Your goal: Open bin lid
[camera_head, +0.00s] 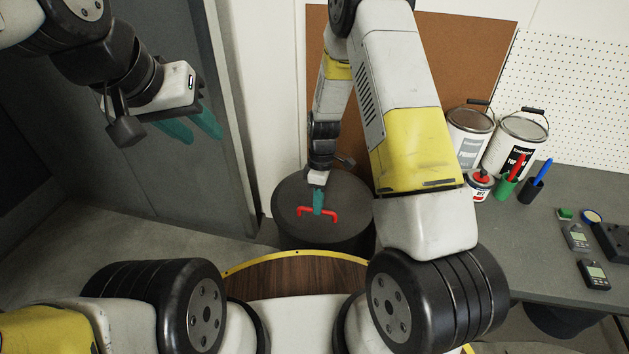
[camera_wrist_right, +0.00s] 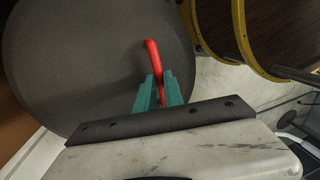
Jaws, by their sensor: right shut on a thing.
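A dark grey round bin (camera_head: 322,236) stands on the floor beyond the wooden-topped round piece. Its flat lid (camera_head: 348,192) looks level and sits on the bin. A red handle (camera_head: 333,214) crosses the lid's middle. My right gripper (camera_head: 318,208) reaches down from above and is shut on the red handle. In the right wrist view the teal fingers (camera_wrist_right: 160,92) are on both sides of the red handle (camera_wrist_right: 153,56), above the grey lid (camera_wrist_right: 85,60). My left gripper (camera_head: 190,128) is raised at the upper left, empty, with its teal fingers apart.
A grey workbench (camera_head: 520,235) at the right holds paint cans (camera_head: 515,140), pen cups and small meters. A round wooden top with a yellow rim (camera_head: 290,274) is in front of the bin. A grey door (camera_head: 190,60) is at the left. Open floor shows left of the bin.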

